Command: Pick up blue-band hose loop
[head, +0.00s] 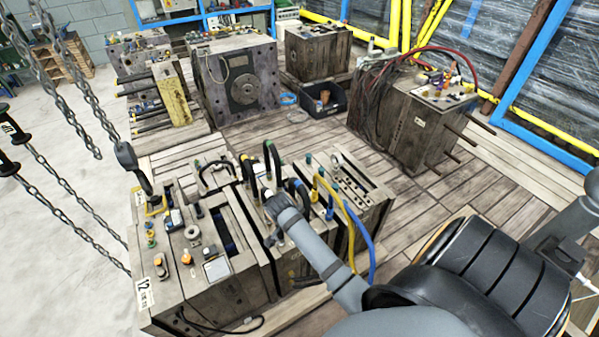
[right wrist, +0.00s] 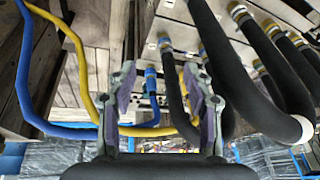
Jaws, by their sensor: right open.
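Black hose loops with coloured end bands stand on the front mould block. In the right wrist view, a black hose with a blue band (right wrist: 167,62) runs down between my open fingers, nearer the right one. A second black hose with a blue band (right wrist: 212,62) passes just right of the right finger. I cannot tell whether these are one loop. My right gripper (right wrist: 158,80) is open, with no visible grip on a hose. In the head view my right gripper (head: 268,214) is among the black hoses, and its fingers are partly hidden. My left gripper is not in view.
A yellow hose (right wrist: 83,75) and a blue hose (right wrist: 25,75) run close by the left finger. More black hoses (right wrist: 275,70) crowd the right. Chains (head: 70,80) hang at left. A mould block (head: 410,120) with rods and a dark bin (head: 322,105) stand behind.

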